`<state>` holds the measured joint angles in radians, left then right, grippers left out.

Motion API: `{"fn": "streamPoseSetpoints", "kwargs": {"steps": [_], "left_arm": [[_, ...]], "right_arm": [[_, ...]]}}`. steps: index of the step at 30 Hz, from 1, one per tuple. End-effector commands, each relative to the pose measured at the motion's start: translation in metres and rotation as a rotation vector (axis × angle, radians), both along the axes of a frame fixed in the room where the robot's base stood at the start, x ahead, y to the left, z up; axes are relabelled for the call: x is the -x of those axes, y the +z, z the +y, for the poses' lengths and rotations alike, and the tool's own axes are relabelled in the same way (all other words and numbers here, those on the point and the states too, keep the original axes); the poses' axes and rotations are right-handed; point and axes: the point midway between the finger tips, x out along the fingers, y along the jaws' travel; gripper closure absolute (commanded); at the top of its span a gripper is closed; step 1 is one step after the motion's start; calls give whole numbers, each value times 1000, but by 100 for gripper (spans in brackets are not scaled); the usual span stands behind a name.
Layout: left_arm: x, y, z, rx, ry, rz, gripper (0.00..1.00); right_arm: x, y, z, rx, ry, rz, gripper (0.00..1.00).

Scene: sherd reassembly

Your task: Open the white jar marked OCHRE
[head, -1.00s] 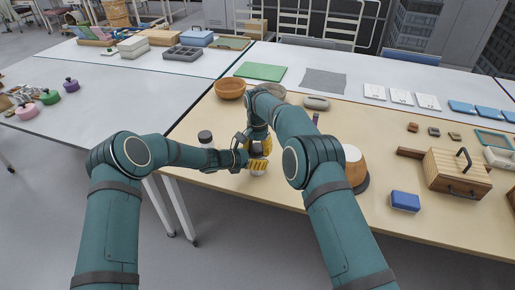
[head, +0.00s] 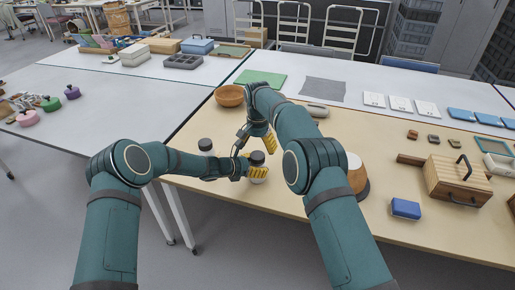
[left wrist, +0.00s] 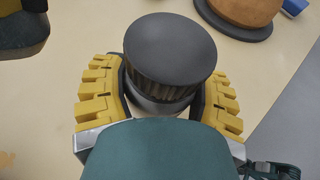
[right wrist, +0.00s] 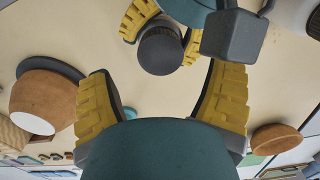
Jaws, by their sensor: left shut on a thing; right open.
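A white jar (head: 258,179) with a dark ribbed lid (head: 257,158) stands near the table's front edge. My left gripper (head: 257,171) is shut around it. In the left wrist view the lid (left wrist: 170,50) sits on the jar between the yellow fingers. I cannot tell whether it is loose. No marking is readable. My right gripper (head: 265,138) is open and empty, above and just behind the jar. In the right wrist view the lid (right wrist: 160,50) lies beyond its open fingers, not between them.
A second dark-lidded jar (head: 205,146) stands left of the held one. A wooden bowl (head: 229,95) is behind. A brown and white rounded vessel (head: 356,175), a blue block (head: 405,208) and a wooden box (head: 457,178) are to the right.

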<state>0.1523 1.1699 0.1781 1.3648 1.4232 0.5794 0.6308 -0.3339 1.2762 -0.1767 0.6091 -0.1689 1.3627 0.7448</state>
Motion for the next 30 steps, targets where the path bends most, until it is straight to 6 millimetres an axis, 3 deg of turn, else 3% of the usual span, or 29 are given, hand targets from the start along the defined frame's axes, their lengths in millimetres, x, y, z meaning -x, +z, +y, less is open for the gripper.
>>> {"fn": "streamPoseSetpoints", "kwargs": {"steps": [16, 20, 30], "left_arm": [[0, 1, 0, 1, 0, -2, 100], [0, 1, 0, 1, 0, -2, 100], [0, 1, 0, 1, 0, -2, 100]], "right_arm": [[0, 30, 0, 2, -276, -1, 18], [0, 20, 1, 2, -282, 1, 18], [0, -29, 0, 1, -280, 0, 18]]}}
